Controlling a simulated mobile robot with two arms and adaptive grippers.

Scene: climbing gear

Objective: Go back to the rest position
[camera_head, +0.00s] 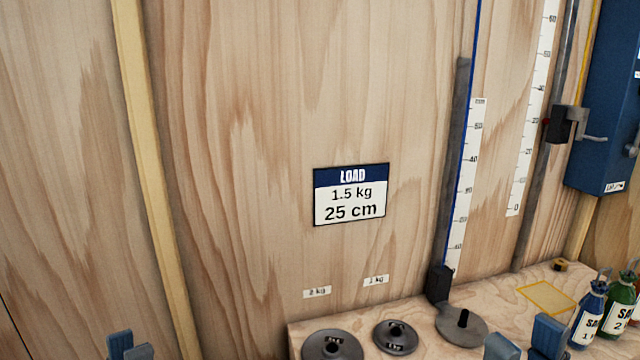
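My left gripper (130,347) shows only as two blue fingertips at the bottom left edge, in front of the plywood wall. The tips overlap in this view, so I cannot tell how far apart they are. My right gripper (524,341) shows as two blue fingertips at the bottom right, with a gap between them and nothing seen in it. It is in front of the wooden bench (425,338), left of the bottles. The rest of both grippers is below the frame.
Disc weights (333,346) (396,337) and a round base with a peg (461,327) sit on the bench. Bottles (587,313) stand at right near a yellow square outline (547,296). A load sign (350,195), rulers (465,185) and a blue box (603,100) are on the wall.

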